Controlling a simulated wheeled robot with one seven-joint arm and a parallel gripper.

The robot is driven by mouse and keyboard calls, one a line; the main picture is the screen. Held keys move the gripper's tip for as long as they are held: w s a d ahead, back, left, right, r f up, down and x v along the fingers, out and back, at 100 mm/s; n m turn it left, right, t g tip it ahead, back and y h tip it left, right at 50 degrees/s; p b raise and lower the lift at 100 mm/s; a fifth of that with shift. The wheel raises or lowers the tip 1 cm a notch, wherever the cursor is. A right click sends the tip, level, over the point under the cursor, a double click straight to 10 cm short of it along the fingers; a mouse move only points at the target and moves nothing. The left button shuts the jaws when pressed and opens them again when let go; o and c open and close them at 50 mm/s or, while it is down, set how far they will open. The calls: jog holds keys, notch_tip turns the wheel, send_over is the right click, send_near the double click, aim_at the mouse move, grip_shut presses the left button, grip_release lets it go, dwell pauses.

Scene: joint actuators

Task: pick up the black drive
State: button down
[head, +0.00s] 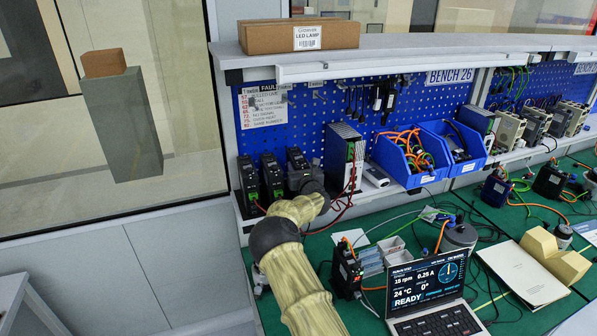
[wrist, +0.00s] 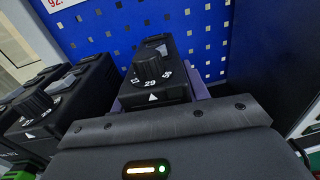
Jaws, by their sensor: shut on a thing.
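A black drive (wrist: 155,80) with a round knob and the number 29 on its top stands between the two purple-grey fingers of my gripper (wrist: 157,98) in the wrist view. The fingers are shut on its sides. Its lower part is hidden behind the gripper's housing. In the head view this drive (head: 296,158) is the rightmost of a row of three on the shelf, and my dark wrist partly covers it. I cannot tell whether it still touches the shelf.
Two similar black drives, (head: 272,175) and (head: 248,182), stand close to its left. A taller black unit (head: 343,155) with red wires is to the right. The blue pegboard (head: 300,125) is close behind. Blue bins (head: 410,178), cables and a laptop (head: 430,290) crowd the bench.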

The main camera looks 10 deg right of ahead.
notch_tip(320, 180, up, 10)
jog(key=b, duration=0.3)
jog(key=shift+r+b, duration=0.15)
jog(key=shift+b, duration=0.15)
dwell(0.4)
